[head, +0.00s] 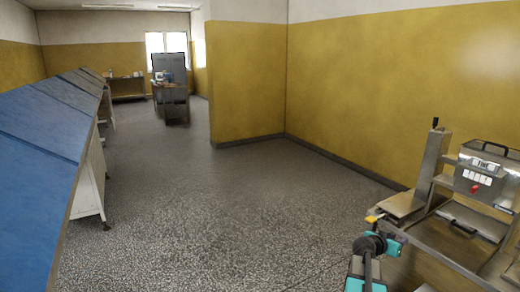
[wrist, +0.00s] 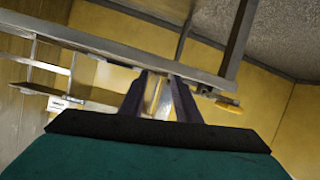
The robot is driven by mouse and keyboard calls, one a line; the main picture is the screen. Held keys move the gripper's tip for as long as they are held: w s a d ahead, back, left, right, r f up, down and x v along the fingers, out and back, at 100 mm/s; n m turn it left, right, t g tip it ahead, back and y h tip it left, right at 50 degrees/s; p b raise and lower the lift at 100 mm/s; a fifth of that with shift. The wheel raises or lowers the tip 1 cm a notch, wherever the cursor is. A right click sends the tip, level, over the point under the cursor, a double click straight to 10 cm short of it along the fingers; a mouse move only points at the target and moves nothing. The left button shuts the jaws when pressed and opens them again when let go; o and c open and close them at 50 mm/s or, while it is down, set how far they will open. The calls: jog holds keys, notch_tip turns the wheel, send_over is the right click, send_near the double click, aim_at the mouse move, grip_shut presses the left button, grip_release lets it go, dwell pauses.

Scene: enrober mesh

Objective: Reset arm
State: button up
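My gripper (wrist: 160,76) shows in the wrist view as two dark fingers rising from a black and teal body. The fingers stand apart, with a gap between them. A pale metallic strip shows in the gap; it appears to lie behind the fingers, and I see nothing clearly gripped. In the head view my teal and black arm is at the bottom right, beside the metal machine (head: 437,248). I cannot make out the fingers there. The wrist view looks at the machine's metal frame rail (wrist: 100,42) close up and tilted.
A yellow piece (head: 373,218) sits near my arm. Blue-topped sloped units (head: 50,130) line the left. A far table (head: 172,100) stands at the back. The middle floor is clear.

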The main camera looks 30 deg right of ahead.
jog(key=w+a+f+n+g+y, duration=0.25)
jog(key=a+f+n+y, duration=0.5)
jog(key=a+f, duration=2.5)
jog(key=s+a+f+n+g+y, duration=0.1)
jog(key=s+a+f+n+y, duration=0.1)
jog(key=s+a, duration=0.5)
jog(key=s+a+f+n+g+y, duration=0.2)
jog(key=s+a+f, duration=0.3)
jog(key=a, duration=1)
jog(key=s+a+f+n+g+y, duration=0.2)
jog(key=s+a, duration=0.6)
jog(key=a, duration=0.4)
jog(key=shift+s+f+n, duration=0.35)
jog(key=shift+f+n, duration=0.3)
jog(key=shift+f, duration=0.25)
